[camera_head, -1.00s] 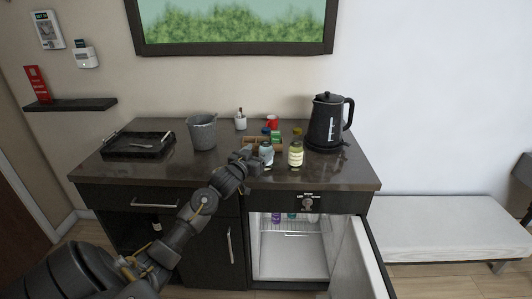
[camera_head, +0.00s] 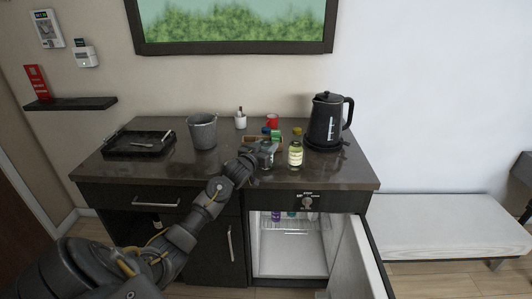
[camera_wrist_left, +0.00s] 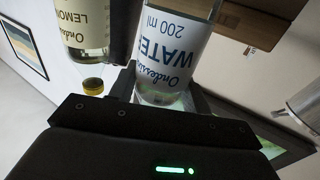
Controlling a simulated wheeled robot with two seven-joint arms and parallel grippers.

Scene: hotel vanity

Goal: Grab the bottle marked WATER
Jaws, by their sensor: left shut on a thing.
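The WATER bottle is clear with a white label; its label (camera_wrist_left: 172,52) reads WATER, 200 ml, upside down in the left wrist view. My left gripper (camera_head: 262,156) is shut on it, with a finger on either side in the wrist view. In the head view the bottle is largely hidden by the gripper, at the counter's front middle. I cannot tell whether it still touches the counter. A yellowish LEMON bottle (camera_head: 295,155) stands just right of the gripper; in the wrist view it (camera_wrist_left: 84,25) is beside the held bottle. My right gripper is not in view.
Behind the gripper is a wooden box (camera_head: 250,139) with small coloured items and a red mug (camera_head: 272,121). A black kettle (camera_head: 327,120) stands right, a grey bucket (camera_head: 202,131) and black tray (camera_head: 120,150) left. The fridge door (camera_head: 358,262) hangs open below.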

